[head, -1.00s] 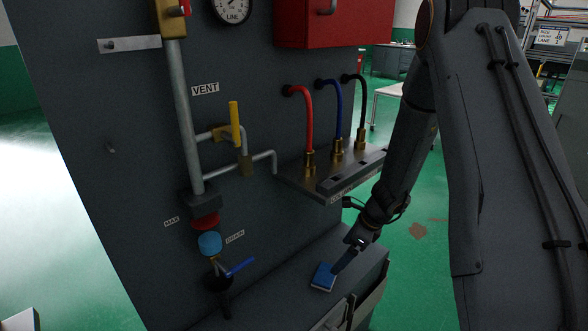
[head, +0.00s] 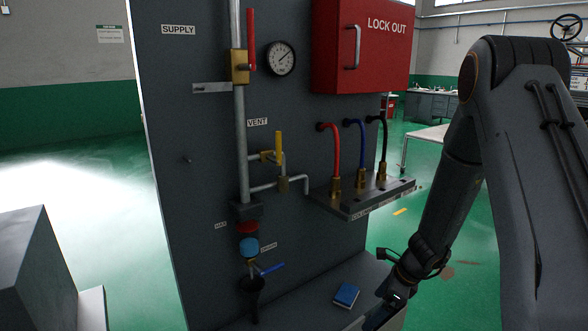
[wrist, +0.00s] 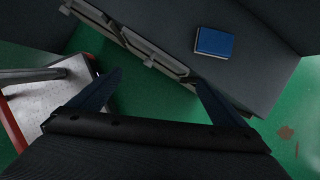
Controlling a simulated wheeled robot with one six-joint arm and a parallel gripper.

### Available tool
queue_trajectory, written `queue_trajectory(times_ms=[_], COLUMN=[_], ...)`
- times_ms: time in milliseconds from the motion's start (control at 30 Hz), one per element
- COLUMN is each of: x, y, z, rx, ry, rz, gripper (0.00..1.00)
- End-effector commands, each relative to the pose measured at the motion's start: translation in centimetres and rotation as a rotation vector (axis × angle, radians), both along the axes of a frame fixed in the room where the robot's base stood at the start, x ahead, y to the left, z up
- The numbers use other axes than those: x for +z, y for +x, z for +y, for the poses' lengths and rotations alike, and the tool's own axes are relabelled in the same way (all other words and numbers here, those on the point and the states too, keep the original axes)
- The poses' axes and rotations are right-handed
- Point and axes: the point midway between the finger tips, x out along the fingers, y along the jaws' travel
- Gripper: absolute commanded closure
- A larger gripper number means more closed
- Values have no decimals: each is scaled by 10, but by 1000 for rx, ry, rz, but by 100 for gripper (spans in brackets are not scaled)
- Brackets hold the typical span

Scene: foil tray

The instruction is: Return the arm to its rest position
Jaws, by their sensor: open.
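My gripper shows at the end of the dark arm in the lower right of the head view (head: 378,318), in front of the grey panel's shelf. In the wrist view (wrist: 155,92) its two dark blue fingers are spread wide apart with nothing between them. A small blue block with a pale side (head: 346,295) lies on the shelf, apart from the gripper. It also shows in the wrist view (wrist: 214,43), above and beyond the right finger.
The grey panel (head: 200,110) carries pipes, valves, a gauge (head: 281,58) and a red lock-out box (head: 362,45). A bracket (head: 362,200) holds red, blue and black hoses beside my arm. A red-edged tray (wrist: 25,105) is at left in the wrist view. Green floor lies around.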

Motion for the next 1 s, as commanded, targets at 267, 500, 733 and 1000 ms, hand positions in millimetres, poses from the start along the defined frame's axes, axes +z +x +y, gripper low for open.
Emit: queue_trajectory(times_ms=[267, 500, 733, 1000], x=[27, 61, 109, 165], y=[-15, -40, -88, -173], z=[14, 29, 47, 53], rx=[190, 457, 890, 1593], ry=[-41, -99, -193, -344], rz=[-38, -86, -156, -233], gripper=[4, 4, 4, 4])
